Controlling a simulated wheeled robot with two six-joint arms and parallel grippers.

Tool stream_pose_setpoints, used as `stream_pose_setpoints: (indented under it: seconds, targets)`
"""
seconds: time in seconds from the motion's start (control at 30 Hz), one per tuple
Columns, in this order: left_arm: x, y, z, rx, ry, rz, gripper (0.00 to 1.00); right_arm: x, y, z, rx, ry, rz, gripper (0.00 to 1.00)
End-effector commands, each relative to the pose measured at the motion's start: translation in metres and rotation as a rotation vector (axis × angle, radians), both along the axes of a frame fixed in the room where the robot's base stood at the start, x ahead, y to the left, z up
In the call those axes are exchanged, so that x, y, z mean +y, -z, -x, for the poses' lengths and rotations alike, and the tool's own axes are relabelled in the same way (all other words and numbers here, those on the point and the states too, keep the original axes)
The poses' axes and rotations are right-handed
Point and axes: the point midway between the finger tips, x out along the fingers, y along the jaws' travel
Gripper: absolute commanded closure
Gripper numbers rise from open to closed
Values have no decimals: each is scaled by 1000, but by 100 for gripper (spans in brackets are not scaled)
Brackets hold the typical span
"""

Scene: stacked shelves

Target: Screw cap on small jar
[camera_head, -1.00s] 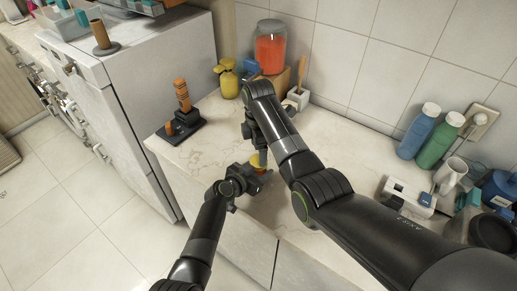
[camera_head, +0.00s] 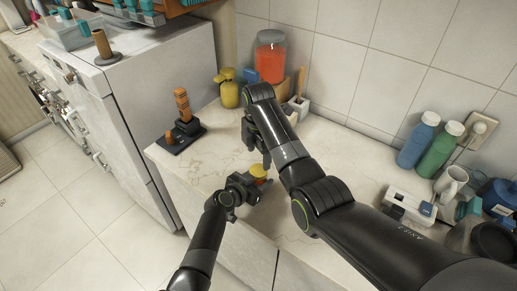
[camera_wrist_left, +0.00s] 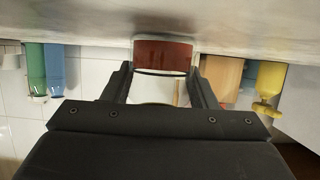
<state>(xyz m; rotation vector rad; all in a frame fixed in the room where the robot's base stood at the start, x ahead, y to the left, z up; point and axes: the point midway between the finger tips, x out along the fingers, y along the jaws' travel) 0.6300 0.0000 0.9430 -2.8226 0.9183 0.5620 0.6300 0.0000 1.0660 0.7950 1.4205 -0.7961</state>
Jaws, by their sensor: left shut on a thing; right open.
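The small jar (camera_wrist_left: 165,55) is between the fingers of my left gripper (camera_wrist_left: 165,88) in the left wrist view, where the scene appears upside down. It has a red-brown band nearest the counter and a pale section beside it. In the head view a round yellow top, seemingly the cap (camera_head: 258,170), shows just beyond my left gripper (camera_head: 254,186), which is shut on the jar close to the counter. My right gripper (camera_head: 260,155) points down just above the yellow top, open. Whether its fingertips touch the top cannot be told.
The marble counter (camera_head: 310,165) is clear around the jar. A dark stand with wooden pieces (camera_head: 183,125) is to the left. A yellow bottle (camera_head: 229,95) and an orange-filled container (camera_head: 270,60) stand at the back. Blue (camera_head: 418,142) and green (camera_head: 440,150) bottles stand right.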

Motion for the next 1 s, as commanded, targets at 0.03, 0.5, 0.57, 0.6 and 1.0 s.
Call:
stream_pose_setpoints:
  seconds: [0.03,0.5,0.57,0.6,1.0]
  targets:
    - [0,0,0,0,0,0,100,0,9,1,4,0,1,32]
    - [0,0,0,0,0,0,100,0,63,1,0,0,0,32]
    - [0,0,0,0,0,0,100,0,64,0,-1,0,-1,32]
    - [0,0,0,0,0,0,100,0,65,0,-1,0,-1,32]
    - [0,0,0,0,0,0,100,0,64,0,-1,0,-1,55]
